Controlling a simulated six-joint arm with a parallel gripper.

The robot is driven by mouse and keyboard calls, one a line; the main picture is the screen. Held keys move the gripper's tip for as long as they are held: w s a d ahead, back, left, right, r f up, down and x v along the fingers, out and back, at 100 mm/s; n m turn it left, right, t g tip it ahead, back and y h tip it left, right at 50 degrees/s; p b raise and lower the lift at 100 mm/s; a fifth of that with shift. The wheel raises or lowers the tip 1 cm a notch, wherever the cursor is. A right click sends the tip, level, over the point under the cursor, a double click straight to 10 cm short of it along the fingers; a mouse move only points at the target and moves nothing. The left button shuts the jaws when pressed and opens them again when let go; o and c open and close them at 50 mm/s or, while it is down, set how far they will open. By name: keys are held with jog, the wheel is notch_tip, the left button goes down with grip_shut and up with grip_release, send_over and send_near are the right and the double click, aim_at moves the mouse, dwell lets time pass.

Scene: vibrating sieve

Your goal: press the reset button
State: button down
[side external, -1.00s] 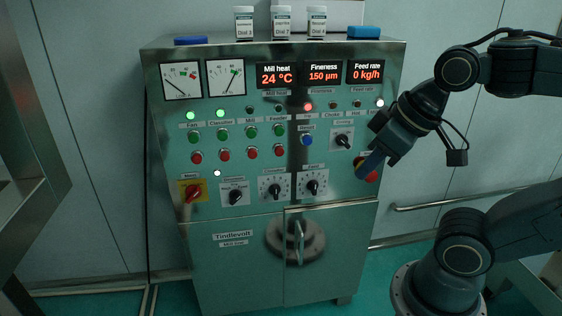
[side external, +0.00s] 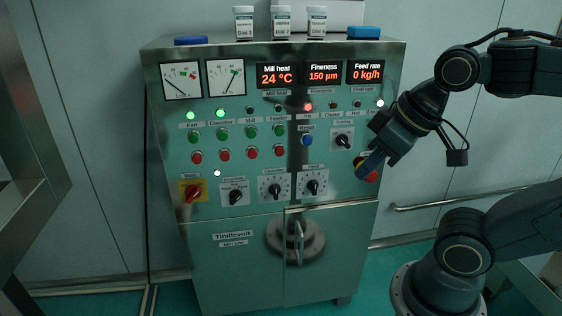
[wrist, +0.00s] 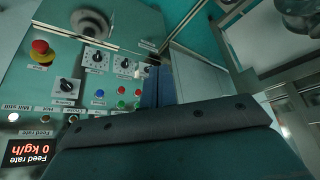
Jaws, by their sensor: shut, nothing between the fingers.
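The reset button (side external: 307,140) is a small blue round button on the right half of the steel control panel, under a small label. In the wrist view a blue button (wrist: 99,93) shows on the panel, left of my fingers. My gripper (side external: 362,173) is shut and empty. In the side view its blue fingertips are to the right of and below the reset button, apart from it, and overlap the red emergency stop. In the wrist view the fingers (wrist: 154,83) point up beside the rows of buttons. Their distance from the panel is hard to judge.
A red mushroom stop (side external: 371,176) on yellow sits partly behind my fingers. A black selector knob (side external: 343,140) lies between button and gripper. Green (side external: 278,131) and red (side external: 279,153) buttons are to the left. Dials (side external: 312,187) sit below, above a door handle (side external: 299,242).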

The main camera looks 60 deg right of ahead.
aim_at(307, 141)
jog(key=shift+w, duration=0.1)
dwell(0.3)
jog(key=w+d+f+n+t+y, duration=0.1)
jog(key=w+d+f, duration=0.25)
jog(key=w, duration=0.35)
jog(key=w+d+f+t+y, duration=0.1)
jog(key=w+d+f, duration=0.1)
jog(key=w+f, duration=0.45)
jog(key=w+d+f+m+t+h, duration=0.1)
jog(key=w+d+f+m+t, duration=0.1)
jog(key=d, duration=0.5)
jog(key=w+d+f+m+t+h, duration=0.2)
jog(key=d+m, duration=0.1)
jog(key=d, duration=0.5)
jog(key=shift+f+t+h, duration=0.25)
jog(key=shift+t+h, duration=0.05)
jog(key=shift+t, duration=0.1)
jog(key=shift+w+d, duration=0.1)
jog(key=shift+w+d, duration=3.05)
